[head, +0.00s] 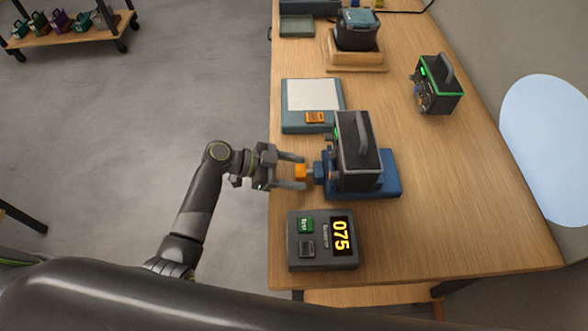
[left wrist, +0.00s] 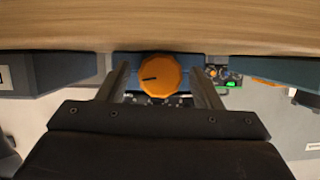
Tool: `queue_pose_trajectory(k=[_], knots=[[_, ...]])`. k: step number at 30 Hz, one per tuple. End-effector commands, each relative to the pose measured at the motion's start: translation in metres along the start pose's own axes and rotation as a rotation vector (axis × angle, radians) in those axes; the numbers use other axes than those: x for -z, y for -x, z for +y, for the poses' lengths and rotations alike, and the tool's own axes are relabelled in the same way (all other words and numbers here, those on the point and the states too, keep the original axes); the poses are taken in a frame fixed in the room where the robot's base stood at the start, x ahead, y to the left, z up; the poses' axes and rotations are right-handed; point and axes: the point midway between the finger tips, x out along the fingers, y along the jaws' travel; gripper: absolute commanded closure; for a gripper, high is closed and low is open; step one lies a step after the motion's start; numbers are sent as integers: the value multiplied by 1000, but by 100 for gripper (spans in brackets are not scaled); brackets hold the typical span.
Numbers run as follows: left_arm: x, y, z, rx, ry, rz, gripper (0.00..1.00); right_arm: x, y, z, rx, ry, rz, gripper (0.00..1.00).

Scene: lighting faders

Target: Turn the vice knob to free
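The orange vice knob (head: 301,172) sticks out from the left side of the blue vice (head: 386,186) on the table. In the left wrist view the knob (left wrist: 160,76) is a round orange disc with a dark pointer line towards its left side. A dark box with a handle (head: 357,150) stands in the vice. My left gripper (head: 292,171) is open, with its two fingers on either side of the knob. In the left wrist view small gaps show between the knob and the fingers (left wrist: 161,85). My right gripper is not in view.
A grey unit (head: 318,262) with a yellow "075" display stands in front of the vice. Behind it lies a teal device with a pale top (head: 313,95). A dark box with green trim (head: 437,85) stands at the right. The table's right front is clear.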

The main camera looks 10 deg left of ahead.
Motion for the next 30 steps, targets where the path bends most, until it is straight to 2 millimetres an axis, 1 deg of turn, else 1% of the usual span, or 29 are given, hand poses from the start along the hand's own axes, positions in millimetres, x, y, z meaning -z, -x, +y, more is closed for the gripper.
queue_pose_trajectory(k=[1,9,10,14,17,24,30], knots=[[0,0,0,0,0,0,48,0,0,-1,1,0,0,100],[0,0,0,0,0,0,83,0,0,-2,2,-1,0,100],[0,0,0,0,0,0,84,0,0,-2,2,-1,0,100],[-1,0,-1,-8,19,1,84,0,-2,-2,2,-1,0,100],[-2,0,-1,-33,77,2,84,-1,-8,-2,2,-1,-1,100],[-2,0,-3,-113,272,2,84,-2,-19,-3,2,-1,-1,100],[0,0,-3,-142,343,1,84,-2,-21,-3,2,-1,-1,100]])
